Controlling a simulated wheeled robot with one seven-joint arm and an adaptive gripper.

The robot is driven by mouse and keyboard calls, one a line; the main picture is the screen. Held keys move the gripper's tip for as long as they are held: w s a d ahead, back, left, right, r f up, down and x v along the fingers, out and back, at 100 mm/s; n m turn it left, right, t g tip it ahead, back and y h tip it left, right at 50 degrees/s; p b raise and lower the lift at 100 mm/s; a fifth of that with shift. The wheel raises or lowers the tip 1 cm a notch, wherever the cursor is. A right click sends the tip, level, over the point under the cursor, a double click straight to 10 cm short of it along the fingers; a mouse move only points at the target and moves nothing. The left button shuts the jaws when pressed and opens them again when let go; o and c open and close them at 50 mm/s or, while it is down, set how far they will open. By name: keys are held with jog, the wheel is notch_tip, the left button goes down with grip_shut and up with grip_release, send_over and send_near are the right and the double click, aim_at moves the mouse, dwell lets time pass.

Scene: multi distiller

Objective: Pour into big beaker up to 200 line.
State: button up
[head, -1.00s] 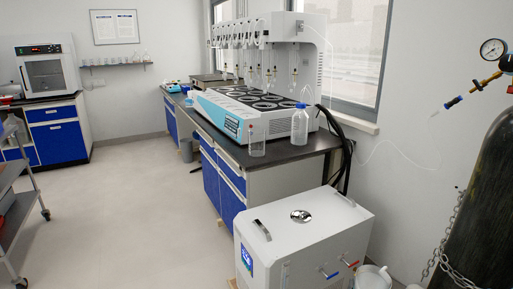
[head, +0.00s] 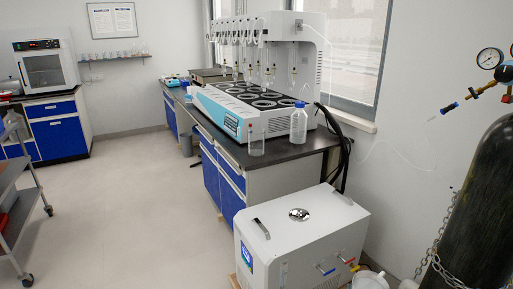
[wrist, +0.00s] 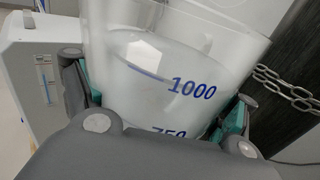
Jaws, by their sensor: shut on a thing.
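My gripper (wrist: 160,98) is shut on a large translucent jug (wrist: 150,50), with one grey and teal finger on each side. The jug has blue marks, 1000 and, partly hidden by my gripper, 750. A curved line inside near the 1000 mark may be a liquid surface. The white rim of what looks like this jug (head: 369,282) shows at the bottom of the head view, beside the white chiller. A clear, tall beaker (head: 257,143) stands upright near the front edge of the dark bench. It looks empty; its marks are too small to read. My gripper is out of the head view.
A bottle with a blue cap (head: 299,125) stands right of the beaker, beside the multi distiller (head: 262,104). The white chiller (head: 302,240) stands on the floor before the bench. A chained gas cylinder (head: 475,215) is at right. The floor (head: 130,210) at left is open.

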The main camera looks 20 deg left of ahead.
jog(key=s+r+p, duration=0.6)
jog(key=s+p, duration=0.1)
jog(key=shift+s+r+p, duration=0.15)
jog(key=shift+s+p, duration=0.2)
